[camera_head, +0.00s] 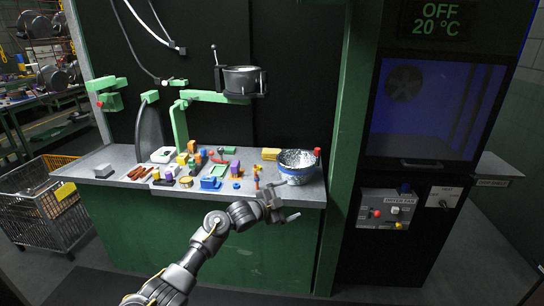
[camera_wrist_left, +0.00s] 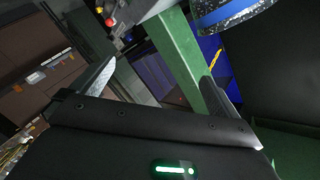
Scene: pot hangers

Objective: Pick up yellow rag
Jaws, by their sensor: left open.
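The yellow rag (camera_head: 270,153) appears as a small folded yellow block at the back of the workbench, left of a shiny foil-like bowl (camera_head: 296,168). My left gripper (camera_head: 285,203) is open and empty in front of the bench's front edge, below the bowl and apart from the rag. In the left wrist view, its two fingers (camera_wrist_left: 158,72) are spread with nothing between them. The rag cannot be made out in that view. My right gripper is not in view.
Many small coloured parts crowd the bench (camera_head: 100,160) left of the rag. A green stand holds a dark pot (camera_head: 241,81) above them. A green post (camera_head: 345,150) stands right of the bowl, beside a dark cabinet with switches. A wire cart (camera_head: 45,205) stands at left.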

